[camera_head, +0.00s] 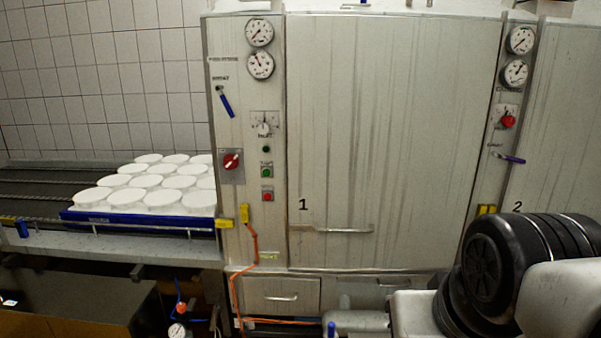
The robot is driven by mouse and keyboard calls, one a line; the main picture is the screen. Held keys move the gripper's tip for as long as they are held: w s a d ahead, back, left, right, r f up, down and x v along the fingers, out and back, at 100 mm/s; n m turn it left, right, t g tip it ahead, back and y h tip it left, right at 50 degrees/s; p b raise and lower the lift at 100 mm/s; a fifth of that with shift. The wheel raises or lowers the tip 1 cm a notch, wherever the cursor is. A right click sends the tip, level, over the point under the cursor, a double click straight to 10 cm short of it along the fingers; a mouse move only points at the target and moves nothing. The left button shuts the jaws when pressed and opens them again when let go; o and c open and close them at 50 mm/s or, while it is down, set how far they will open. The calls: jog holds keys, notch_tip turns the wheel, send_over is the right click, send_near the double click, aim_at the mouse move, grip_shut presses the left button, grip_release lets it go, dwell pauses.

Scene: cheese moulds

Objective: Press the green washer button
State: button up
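The washer (392,130) is a large grey metal cabinet with a closed front marked 1. Its control panel (238,190) is a narrow upright strip on the left of that front. A green button (266,171) in a small square housing sits on this strip, directly above a red button (267,196). A small dark green round piece, perhaps a lamp, is just above the green button. Nothing covers the green button. Parts of my arm show at the lower right, well apart from the panel. My gripper's fingers are not in view.
White round moulds (163,199) stand in rows on a blue tray (140,219) on the conveyor at left. A red rotary switch (231,161), a blue-handled lever (226,104) and gauges (260,65) are near the buttons. An orange cable (254,245) hangs below.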

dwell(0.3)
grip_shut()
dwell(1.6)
